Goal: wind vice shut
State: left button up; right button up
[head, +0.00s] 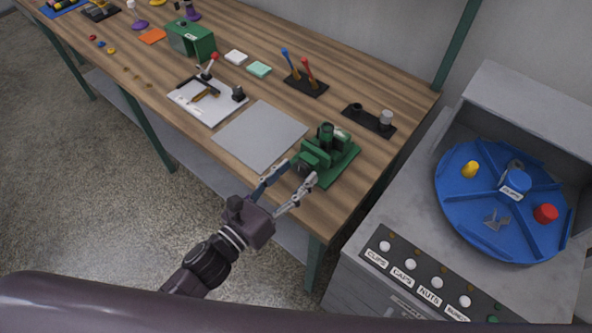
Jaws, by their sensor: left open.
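A green vice (329,151) stands on a green base plate at the near right end of the wooden workbench. Its front end faces my left gripper, and its handle and jaw gap are too small to make out. My left gripper (292,176) is open, with its two fingers spread on either side of the vice's front end. I cannot tell whether the fingers touch it. My right gripper does not show.
A grey plate (260,136) lies left of the vice. A black stand with blue and red handled tools (306,80) and a black holder (369,120) stand behind. A cabinet with a blue turntable (503,200) and labelled buttons is at right.

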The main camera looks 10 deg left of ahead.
pick_arm(q)
jog(key=shift+w+d, duration=0.2)
jog(key=shift+w, duration=0.1)
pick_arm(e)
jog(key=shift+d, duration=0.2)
pick_arm(q)
jog(key=shift+c, duration=0.4)
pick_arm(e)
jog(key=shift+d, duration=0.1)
pick_arm(q)
jog(key=c, duration=1.1)
